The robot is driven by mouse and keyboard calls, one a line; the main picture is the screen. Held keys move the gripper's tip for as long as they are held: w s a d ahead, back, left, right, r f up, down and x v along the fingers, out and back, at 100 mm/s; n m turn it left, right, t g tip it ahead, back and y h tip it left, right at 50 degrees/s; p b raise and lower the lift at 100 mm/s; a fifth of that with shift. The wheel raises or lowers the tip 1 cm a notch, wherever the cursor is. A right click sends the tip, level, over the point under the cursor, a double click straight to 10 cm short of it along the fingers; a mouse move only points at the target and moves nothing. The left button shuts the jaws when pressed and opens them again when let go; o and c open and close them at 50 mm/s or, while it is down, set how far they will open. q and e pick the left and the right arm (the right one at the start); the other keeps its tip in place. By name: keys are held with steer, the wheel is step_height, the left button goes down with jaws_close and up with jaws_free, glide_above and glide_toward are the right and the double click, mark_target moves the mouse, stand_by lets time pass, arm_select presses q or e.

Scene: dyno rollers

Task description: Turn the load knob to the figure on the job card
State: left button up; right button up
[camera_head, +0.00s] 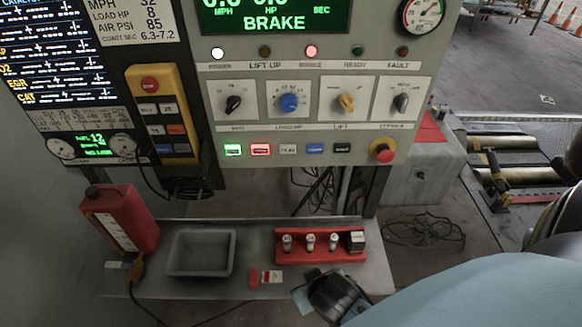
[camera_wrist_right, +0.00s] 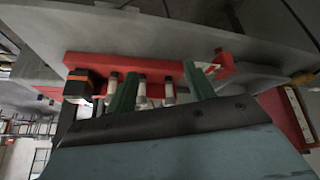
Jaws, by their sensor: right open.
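The load knob (camera_head: 288,103) is the blue round knob on the second white dial plate of the upright panel. Its scale figures and pointer are too small to read. The job card (camera_head: 131,20) at the top left reads LOAD HP 8, with AIR PSI 85 below. My right gripper (camera_head: 326,290) is low at the front of the shelf, well below the knob and apart from it. In the wrist view its two green fingers (camera_wrist_right: 160,70) stand apart with a red rack (camera_wrist_right: 190,67) beyond them. It holds nothing that I can see. My left gripper is not in view.
Lit buttons and a red stop button (camera_head: 382,151) lie below. The shelf holds a red jug (camera_head: 120,218), a grey tray (camera_head: 201,272) and the red rack (camera_head: 318,257).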

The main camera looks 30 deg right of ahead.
steer(key=w+r+m+t+h+p, duration=0.1)
steer(key=w+r+m+t+h, duration=0.2)
steer(key=r, duration=0.6)
steer(key=w+r+m+t+p, duration=0.1)
steer(key=w+r+m+t, duration=0.25)
steer(key=r, duration=0.55)
steer(key=m+t+h+p, duration=0.2)
steer(key=m+t+h, duration=0.2)
steer(key=m, duration=0.4)
glide_toward(290, 106)
steer(key=p+x, duration=0.4)
steer(key=x, duration=0.3)
steer(key=shift+w+d+r+p, duration=0.15)
steer(key=shift+w+p, duration=0.2)
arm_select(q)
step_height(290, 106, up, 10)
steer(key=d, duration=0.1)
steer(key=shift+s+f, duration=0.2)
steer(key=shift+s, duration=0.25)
arm_select(e)
steer(key=shift+w+d, duration=0.15)
steer(key=shift+w, duration=0.15)
steer(key=shift+n, duration=0.25)
steer(key=c, duration=1)
